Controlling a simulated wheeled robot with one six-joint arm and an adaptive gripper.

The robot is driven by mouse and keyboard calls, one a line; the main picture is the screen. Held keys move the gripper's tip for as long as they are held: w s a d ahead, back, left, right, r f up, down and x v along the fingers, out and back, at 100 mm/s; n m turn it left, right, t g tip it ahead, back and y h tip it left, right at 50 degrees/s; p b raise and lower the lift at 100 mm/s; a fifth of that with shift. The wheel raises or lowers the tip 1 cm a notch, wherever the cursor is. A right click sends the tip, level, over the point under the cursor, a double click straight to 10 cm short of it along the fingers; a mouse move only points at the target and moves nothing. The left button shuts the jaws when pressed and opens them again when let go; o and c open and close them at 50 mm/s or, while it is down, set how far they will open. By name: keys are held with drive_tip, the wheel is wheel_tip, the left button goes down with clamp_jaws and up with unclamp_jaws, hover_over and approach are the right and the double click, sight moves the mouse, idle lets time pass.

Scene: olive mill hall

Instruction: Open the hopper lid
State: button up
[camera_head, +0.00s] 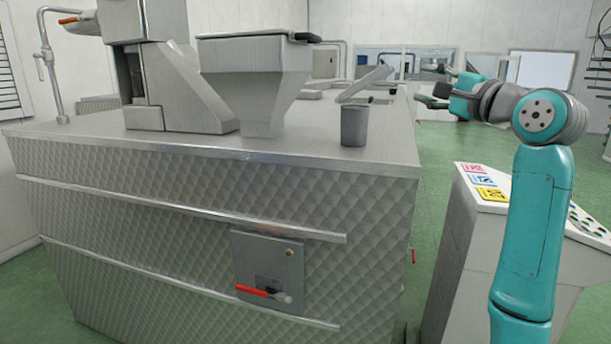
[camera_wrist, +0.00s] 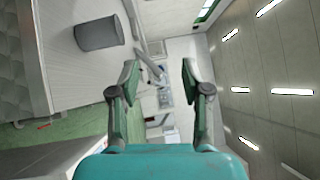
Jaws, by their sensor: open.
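The grey metal hopper (camera_head: 256,85) stands on the machine top, left of centre in the head view. Its flat lid (camera_head: 250,37) lies level over the hopper mouth and looks shut, with a dark handle (camera_head: 305,37) at its right end. My gripper (camera_head: 436,88) is at the right, well apart from the hopper, beyond the machine's right edge. In the wrist view my gripper (camera_wrist: 160,75) has its two fingers spread with nothing between them. The hopper and lid are not recognisable in the wrist view.
A grey cylindrical container (camera_head: 354,126) stands near the machine's right corner; a grey cylinder also shows in the wrist view (camera_wrist: 98,35). The quilted metal machine body (camera_head: 190,220) fills the left and middle. A control console (camera_head: 480,240) stands at right. Green floor lies between them.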

wheel_tip(320, 180, down, 27)
drive_tip(key=h, duration=0.3)
drive_tip(key=s+a+f+n+h, duration=0.1)
drive_tip(key=s+f+h, duration=0.1)
drive_tip(key=s+f, duration=0.75)
drive_tip(key=s+a+f+n+h, duration=0.1)
drive_tip(key=s+f, duration=0.3)
drive_tip(key=f, duration=1.1)
drive_tip(key=s+a+f+n+g+h, duration=0.15)
drive_tip(key=s+f, duration=0.25)
drive_tip(key=s, duration=0.4)
drive_tip(key=s+f+n, duration=0.2)
drive_tip(key=s+f, duration=0.2)
drive_tip(key=s, duration=0.5)
drive_tip(key=s+a+f+n+g, duration=0.1)
drive_tip(key=s+f+n, duration=0.1)
drive_tip(key=s+f, duration=0.45)
drive_tip(key=s+r+n, duration=0.3)
drive_tip(key=s, duration=0.9)
drive_tip(key=s+a+r+n, duration=0.1)
drive_tip(key=s+r+n, duration=0.2)
drive_tip(key=s, duration=0.9)
drive_tip(key=shift+r+n+g, duration=0.25)
drive_tip(key=shift+n+g, duration=0.1)
drive_tip(key=shift+n, duration=0.2)
